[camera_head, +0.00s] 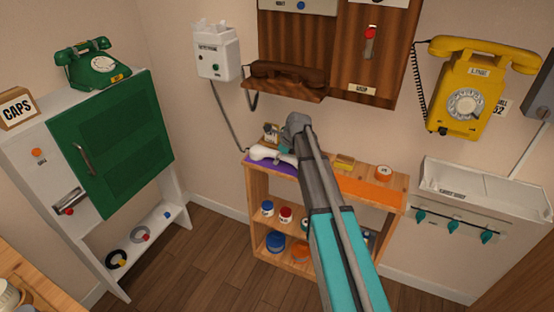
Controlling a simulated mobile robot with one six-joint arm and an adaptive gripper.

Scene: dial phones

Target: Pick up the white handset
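The white handset (262,153) lies on a purple patch (285,169) at the left end of the low wooden shelf's top. My arm reaches in from the bottom right. My gripper (288,145) is over the right part of the handset, and my wrist and gripper partly hide it. I cannot tell whether the fingers touch the handset or how far apart they are. A white wall phone box (215,62) with an empty-looking top hangs above left, and a grey cord runs down from it towards the handset.
The wooden shelf (258,213) also bears an orange patch (372,194), a tape roll (384,172) and several jars below. A brown handset (288,74) rests on a wall ledge above. A yellow phone (470,88) hangs right. A green phone (98,65) stands on the left cabinet.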

